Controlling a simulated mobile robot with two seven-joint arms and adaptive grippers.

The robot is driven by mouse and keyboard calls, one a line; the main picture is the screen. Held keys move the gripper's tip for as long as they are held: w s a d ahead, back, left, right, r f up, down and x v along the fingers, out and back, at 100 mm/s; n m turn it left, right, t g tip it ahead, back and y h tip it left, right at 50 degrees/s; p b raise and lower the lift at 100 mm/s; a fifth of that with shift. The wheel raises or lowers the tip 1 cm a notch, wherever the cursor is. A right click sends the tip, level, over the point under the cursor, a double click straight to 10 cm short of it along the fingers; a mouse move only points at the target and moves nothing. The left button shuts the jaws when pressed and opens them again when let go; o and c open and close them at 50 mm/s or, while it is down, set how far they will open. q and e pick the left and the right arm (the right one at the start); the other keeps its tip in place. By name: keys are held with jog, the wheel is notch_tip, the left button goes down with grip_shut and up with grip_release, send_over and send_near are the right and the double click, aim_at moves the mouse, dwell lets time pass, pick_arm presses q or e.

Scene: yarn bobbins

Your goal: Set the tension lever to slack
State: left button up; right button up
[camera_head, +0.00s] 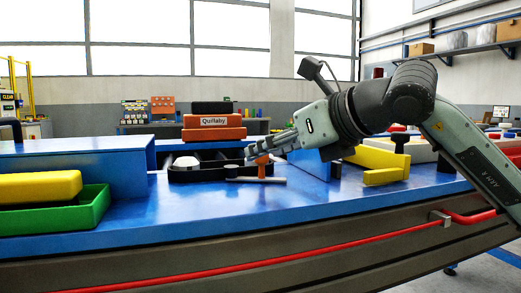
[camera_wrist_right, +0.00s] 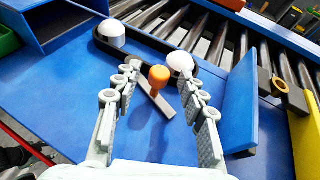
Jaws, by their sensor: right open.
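The tension lever appears to be a grey bar (camera_wrist_right: 163,103) with an upright orange knob (camera_wrist_right: 159,77); the knob also shows in the head view (camera_head: 263,161). The bar lies slanted in front of a black frame (camera_wrist_right: 148,42). My right gripper (camera_wrist_right: 158,72) is open, with one finger on each side of the knob in the wrist view. I cannot tell whether the fingers touch it. In the head view the right gripper (camera_head: 253,151) reaches in from the right, close to the knob. My left gripper is not in view.
White rounded pieces (camera_wrist_right: 112,32) sit at the black frame. A blue upright panel (camera_wrist_right: 241,105) stands to its right, near a yellow block (camera_head: 380,160). A green tray (camera_head: 85,212) with a yellow block stands at left. The blue tabletop's front is clear.

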jog(key=shift+x, duration=1.4)
grip_shut()
